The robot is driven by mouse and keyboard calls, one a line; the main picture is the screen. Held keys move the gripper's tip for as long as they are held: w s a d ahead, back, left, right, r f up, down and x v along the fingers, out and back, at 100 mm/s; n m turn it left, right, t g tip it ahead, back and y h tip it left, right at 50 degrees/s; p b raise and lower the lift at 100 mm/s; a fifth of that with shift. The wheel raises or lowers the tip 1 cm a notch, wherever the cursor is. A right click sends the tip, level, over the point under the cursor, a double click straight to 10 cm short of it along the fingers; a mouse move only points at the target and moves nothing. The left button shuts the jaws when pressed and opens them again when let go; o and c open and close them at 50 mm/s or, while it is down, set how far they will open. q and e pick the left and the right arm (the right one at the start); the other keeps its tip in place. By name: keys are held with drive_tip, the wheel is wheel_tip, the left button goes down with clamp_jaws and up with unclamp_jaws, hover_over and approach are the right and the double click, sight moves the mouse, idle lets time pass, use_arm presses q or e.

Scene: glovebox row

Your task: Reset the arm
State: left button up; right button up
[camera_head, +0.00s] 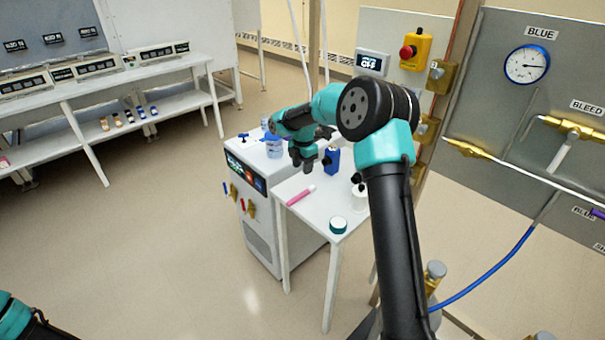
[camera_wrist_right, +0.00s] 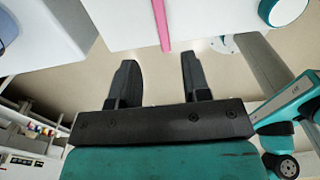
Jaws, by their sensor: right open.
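My right arm reaches forward from the lower right in the head view. Its gripper (camera_head: 304,160) hangs above the edge between the white cabinet and the small white table. In the right wrist view, the right gripper's two dark fingers (camera_wrist_right: 158,80) are apart with nothing between them. Of my left arm, only a teal and black part shows at the lower left corner of the head view; its gripper is out of the picture.
A gauge panel (camera_head: 500,110) is at right. Open floor lies left.

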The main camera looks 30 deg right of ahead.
idle(0.8)
drive_tip(key=s+a+f+m+y, duration=0.1)
drive_tip(key=s+a+f+m, duration=0.2)
drive_tip(key=a+f+m, duration=0.4)
drive_tip(key=s+a+f+m+y, duration=0.1)
drive_tip(key=s+a+f+m, duration=0.2)
drive_tip(key=a+f+m, duration=0.35)
drive_tip(key=s+a+f+m, duration=0.2)
drive_tip(key=s+f+m, duration=0.1)
drive_tip(key=s, duration=0.5)
drive_tip(key=s+a+f+m+y, duration=0.1)
drive_tip(key=s+a+f+m, duration=0.1)
drive_tip(key=s+f, duration=0.4)
drive_tip(key=s+a+f+m, duration=0.2)
drive_tip(key=s+f+m, duration=0.2)
drive_tip(key=s, duration=0.8)
drive_tip(key=shift+s+f+t+y, duration=0.15)
drive_tip(key=shift+f+t+y, duration=0.2)
drive_tip(key=shift+f, duration=0.2)
drive_tip(key=shift+a, duration=0.1)
drive_tip(key=shift+o, duration=0.6)
